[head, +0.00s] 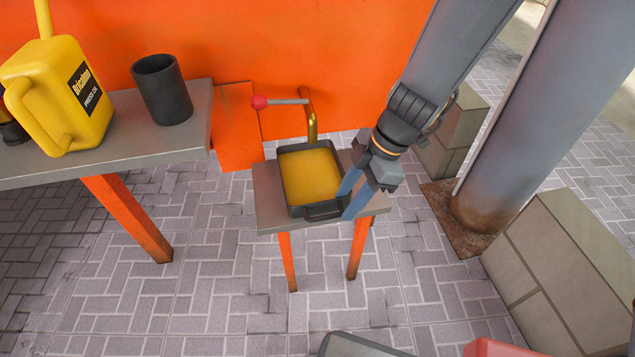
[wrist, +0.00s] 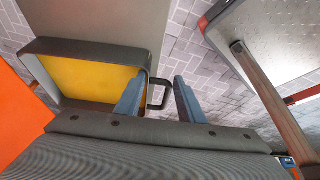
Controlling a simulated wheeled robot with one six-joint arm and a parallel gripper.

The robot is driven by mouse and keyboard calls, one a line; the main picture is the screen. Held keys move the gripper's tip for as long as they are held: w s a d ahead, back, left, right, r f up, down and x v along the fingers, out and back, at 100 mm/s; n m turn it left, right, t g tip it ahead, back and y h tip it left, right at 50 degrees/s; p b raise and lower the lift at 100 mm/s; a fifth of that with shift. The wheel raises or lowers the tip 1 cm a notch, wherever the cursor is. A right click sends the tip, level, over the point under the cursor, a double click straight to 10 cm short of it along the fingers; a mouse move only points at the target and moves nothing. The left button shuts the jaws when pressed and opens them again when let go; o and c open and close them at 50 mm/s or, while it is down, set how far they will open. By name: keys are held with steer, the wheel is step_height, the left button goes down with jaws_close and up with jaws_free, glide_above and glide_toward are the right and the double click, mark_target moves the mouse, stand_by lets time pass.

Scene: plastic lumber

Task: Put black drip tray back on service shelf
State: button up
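The black drip tray (head: 284,182) holds a yellow fill and sits on a small grey-topped stand (head: 263,205) under a brass tap. Its handle (head: 323,211) points toward the front. My gripper (head: 346,205) is at the handle end of the tray. In the wrist view the tray (wrist: 90,50) is at the left, and my gripper (wrist: 157,88) is open with its two blue fingers on either side of the handle (wrist: 163,105). A gap shows between the handle and the right finger. Which surface is the service shelf, I cannot tell for sure.
A grey-topped table (head: 60,170) at the left bears a yellow oil can (head: 55,95) and a black cup (head: 162,90). The brass tap with a red knob (head: 259,102) rises behind the tray. A grey pillar (head: 530,110) and blocks (head: 570,265) stand at the right.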

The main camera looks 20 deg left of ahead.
jaws_close()
steer(key=shift+r, duration=0.3)
steer(key=shift+d, duration=0.1)
